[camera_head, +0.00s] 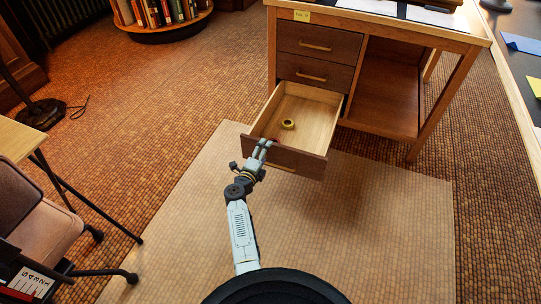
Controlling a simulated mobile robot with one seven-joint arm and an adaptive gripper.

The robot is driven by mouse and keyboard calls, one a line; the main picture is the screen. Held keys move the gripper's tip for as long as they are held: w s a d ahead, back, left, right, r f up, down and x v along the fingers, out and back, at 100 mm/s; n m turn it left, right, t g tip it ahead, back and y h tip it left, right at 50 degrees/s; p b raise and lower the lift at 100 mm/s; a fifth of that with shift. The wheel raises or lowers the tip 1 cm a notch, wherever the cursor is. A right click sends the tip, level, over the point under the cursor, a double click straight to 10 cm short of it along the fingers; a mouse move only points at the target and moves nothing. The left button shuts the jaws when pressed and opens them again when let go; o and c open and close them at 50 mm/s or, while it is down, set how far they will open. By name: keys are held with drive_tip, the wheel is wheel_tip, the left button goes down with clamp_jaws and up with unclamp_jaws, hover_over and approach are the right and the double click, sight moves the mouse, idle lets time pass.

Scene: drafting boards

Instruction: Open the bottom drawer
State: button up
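The wooden desk (442,108) has a column of drawers on its left side. The bottom drawer (325,108) is pulled well out, and its pale inside shows.
The two upper drawers (318,42) are shut. A pale mat (390,215) covers the floor before the desk. A chair (35,225) and a small table (18,138) stand at the left. A round bookshelf (165,30) is at the back.

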drive_tip(key=shift+g, duration=0.3)
drive_tip(key=s+f, duration=0.3)
drive_tip(key=shift+s+d+f+p, duration=0.15)
drive_tip(key=shift+s+d+p, duration=0.1)
drive_tip(key=shift+d+p, duration=0.05)
drive_tip(key=c, duration=0.6)
drive_tip(key=shift+d+p+v, duration=0.15)
drive_tip(key=shift+p+v, duration=0.95)
drive_tip(key=shift+v, duration=0.5)
drive_tip(key=shift+d+p+v, duration=0.1)
drive_tip(key=shift+p+v, duration=0.95)
drive_tip(key=shift+v, duration=0.55)
